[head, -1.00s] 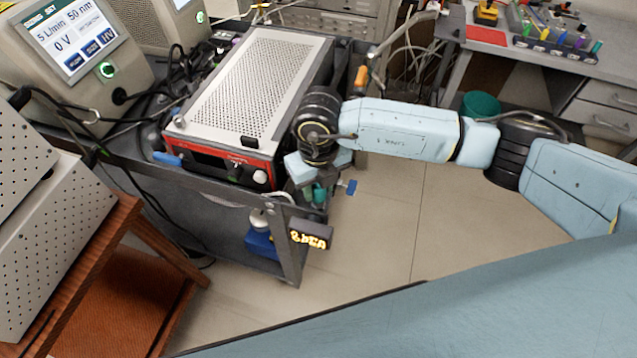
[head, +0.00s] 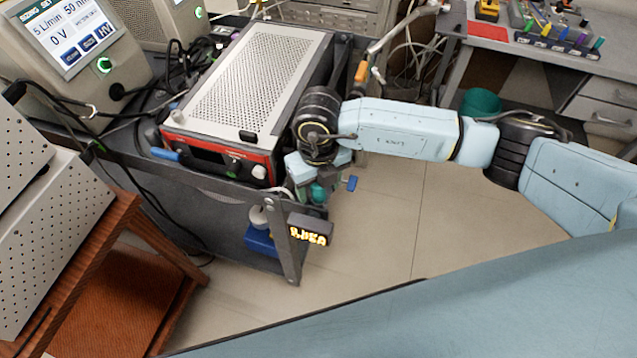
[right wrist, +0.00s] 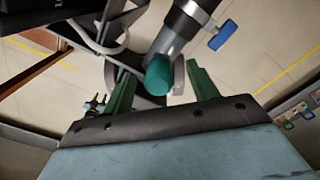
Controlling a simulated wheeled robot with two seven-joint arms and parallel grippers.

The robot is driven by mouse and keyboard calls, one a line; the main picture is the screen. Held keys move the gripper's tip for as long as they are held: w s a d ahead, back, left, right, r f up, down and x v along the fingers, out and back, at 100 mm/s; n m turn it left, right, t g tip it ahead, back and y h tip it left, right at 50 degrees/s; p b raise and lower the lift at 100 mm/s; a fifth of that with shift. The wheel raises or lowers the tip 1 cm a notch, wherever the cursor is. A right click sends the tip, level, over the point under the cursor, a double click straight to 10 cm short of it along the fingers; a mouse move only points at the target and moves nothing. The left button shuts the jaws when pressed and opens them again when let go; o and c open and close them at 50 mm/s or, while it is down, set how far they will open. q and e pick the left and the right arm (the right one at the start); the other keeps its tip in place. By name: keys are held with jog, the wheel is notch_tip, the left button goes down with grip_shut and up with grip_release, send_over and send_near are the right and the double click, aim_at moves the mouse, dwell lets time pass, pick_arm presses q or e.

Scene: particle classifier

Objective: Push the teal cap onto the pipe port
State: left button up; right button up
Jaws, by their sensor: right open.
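The teal cap (right wrist: 160,74) sits at the end of a grey metal pipe port (right wrist: 172,42) in the right wrist view. I cannot tell how far it is seated. My right gripper (right wrist: 160,70) is open, with one green finger on each side of the cap and visible gaps between. In the head view the teal cap (head: 318,193) shows just below my right gripper (head: 308,182), beside the cart's front right corner. The pipe there is mostly hidden by the gripper and wrist. My left gripper is not in view.
A blue valve handle (head: 351,184) is close to the right of the gripper. The cart (head: 289,255) carries a red-fronted instrument (head: 222,158) just left of my wrist. A small lit display (head: 310,230) hangs below the cap.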

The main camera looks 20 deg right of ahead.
aim_at(318, 185)
notch_tip(318, 185, up, 13)
jog(key=shift+r, duration=0.2)
dwell(0.3)
jog(key=shift+a, duration=0.1)
dwell(0.3)
